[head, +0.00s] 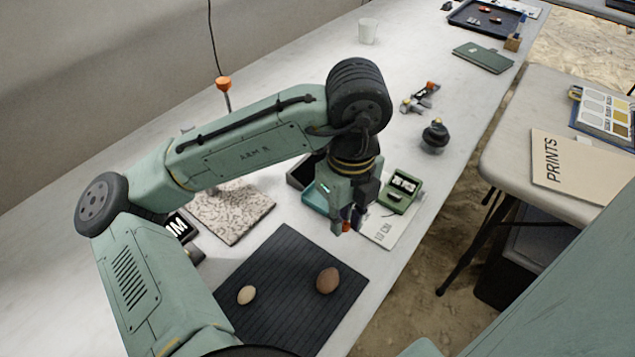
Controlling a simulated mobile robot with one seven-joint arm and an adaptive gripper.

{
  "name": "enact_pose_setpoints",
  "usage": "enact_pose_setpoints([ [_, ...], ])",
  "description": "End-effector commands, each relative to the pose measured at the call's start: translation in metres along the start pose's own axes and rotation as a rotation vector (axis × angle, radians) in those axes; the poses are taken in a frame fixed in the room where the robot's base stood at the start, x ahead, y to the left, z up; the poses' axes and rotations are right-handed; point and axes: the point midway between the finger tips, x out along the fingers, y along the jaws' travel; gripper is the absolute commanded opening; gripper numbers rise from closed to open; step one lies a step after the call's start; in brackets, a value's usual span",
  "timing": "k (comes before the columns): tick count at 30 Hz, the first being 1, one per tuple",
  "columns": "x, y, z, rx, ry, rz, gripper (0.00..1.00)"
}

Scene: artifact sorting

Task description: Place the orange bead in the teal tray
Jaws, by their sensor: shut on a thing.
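My gripper (346,224) points down near the middle of the head view, above the table between the dark ribbed mat and the trays. It is shut on a small orange-red thing (346,212), which looks like the orange bead; the fingers hide most of it. The teal tray (313,201) is just left of and behind my gripper, partly hidden by it. A bit of teal shows inside its edge.
The dark ribbed mat (262,322) holds a cream egg-shaped thing (246,294) and a brown one (327,280). A dark tray (303,172) adjoins the teal one. A green box (401,190) and scale card (384,233) are at right. A speckled slab (231,211) lies left.

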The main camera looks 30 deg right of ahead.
Motion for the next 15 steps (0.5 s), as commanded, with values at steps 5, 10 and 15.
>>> enact_pose_setpoints([
  [5,0.002,-0.014,0.048,-0.008,0.002,0.002,0.05],
  [10,0.006,-0.027,0.088,-0.006,0.001,0.002,0.05],
  [15,0.01,-0.034,0.11,-0.002,0.0,0.001,0.05],
])
